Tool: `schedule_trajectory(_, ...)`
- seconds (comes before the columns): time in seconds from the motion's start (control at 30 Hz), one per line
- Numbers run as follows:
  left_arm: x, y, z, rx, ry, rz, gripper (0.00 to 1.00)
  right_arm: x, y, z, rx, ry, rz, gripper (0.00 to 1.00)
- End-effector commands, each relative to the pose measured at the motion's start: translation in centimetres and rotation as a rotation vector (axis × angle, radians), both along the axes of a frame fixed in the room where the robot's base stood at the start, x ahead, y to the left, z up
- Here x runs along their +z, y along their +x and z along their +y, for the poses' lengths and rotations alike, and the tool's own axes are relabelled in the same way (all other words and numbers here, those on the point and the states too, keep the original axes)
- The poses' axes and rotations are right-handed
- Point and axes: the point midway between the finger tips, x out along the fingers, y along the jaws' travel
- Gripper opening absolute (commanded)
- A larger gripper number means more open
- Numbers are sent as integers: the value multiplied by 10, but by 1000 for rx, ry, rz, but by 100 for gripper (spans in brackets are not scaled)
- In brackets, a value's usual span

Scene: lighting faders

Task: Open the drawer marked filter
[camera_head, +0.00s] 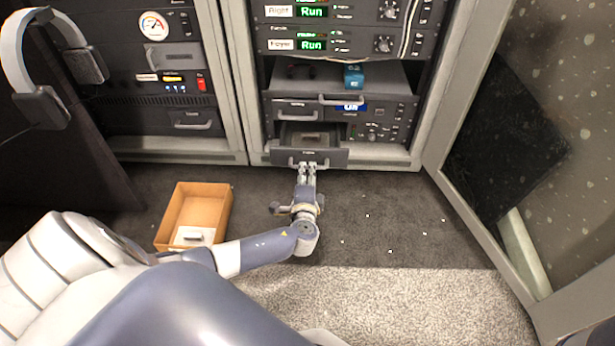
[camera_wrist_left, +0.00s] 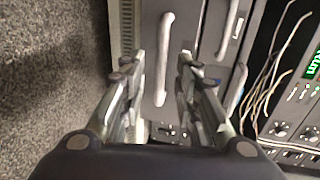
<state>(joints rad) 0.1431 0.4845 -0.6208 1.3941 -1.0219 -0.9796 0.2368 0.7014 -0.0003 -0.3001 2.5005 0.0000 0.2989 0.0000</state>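The lowest drawer (camera_head: 333,157) of the middle rack stands pulled out, with its inside showing behind the dark front. The small label on it is too blurred to read, so I cannot confirm that it is marked filter. My left gripper (camera_head: 307,166) is at this drawer's front. In the left wrist view my left gripper (camera_wrist_left: 162,60) is open, with its two fingers apart on either side of a pale bar handle (camera_wrist_left: 164,52). I cannot tell whether either finger touches the handle. My right gripper is not in view.
Above is an open drawer or tray (camera_head: 335,101) with a blue box (camera_head: 353,77). A closed-looking drawer handle (camera_head: 297,117) lies between. A tan open box (camera_head: 205,205) stands on the floor at left. A cabinet door (camera_head: 470,190) stands open at right. Carpet between is mostly clear.

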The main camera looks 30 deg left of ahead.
Motion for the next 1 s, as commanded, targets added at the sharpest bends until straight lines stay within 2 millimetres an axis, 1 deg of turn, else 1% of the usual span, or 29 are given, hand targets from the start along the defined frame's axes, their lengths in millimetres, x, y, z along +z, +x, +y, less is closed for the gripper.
schedule_trajectory(0.03, -5, 6, 4, 1, 1, -1, 29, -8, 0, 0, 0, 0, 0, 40)
schedule_trajectory(0.2, -6, 18, 11, 0, 0, 0, 29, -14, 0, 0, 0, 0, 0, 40)
schedule_trajectory(0.5, -5, 20, 13, 0, 0, 1, 29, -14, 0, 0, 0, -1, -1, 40)
schedule_trajectory(0.53, -5, 20, 13, 0, -1, 1, 27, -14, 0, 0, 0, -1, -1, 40)
schedule_trajectory(0.63, -5, 20, 12, 0, -1, 1, 4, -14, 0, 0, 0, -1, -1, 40)
schedule_trajectory(0.67, -5, 20, 12, 0, -1, 1, 0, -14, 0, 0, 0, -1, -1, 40)
schedule_trajectory(0.87, -5, 19, 12, 0, -1, 2, 0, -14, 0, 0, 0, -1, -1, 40)
schedule_trajectory(0.93, -5, 14, 8, -2, -3, 4, 0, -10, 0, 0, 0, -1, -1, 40)
schedule_trajectory(1.0, -4, 4, 1, -3, -4, 6, 0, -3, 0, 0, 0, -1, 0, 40)
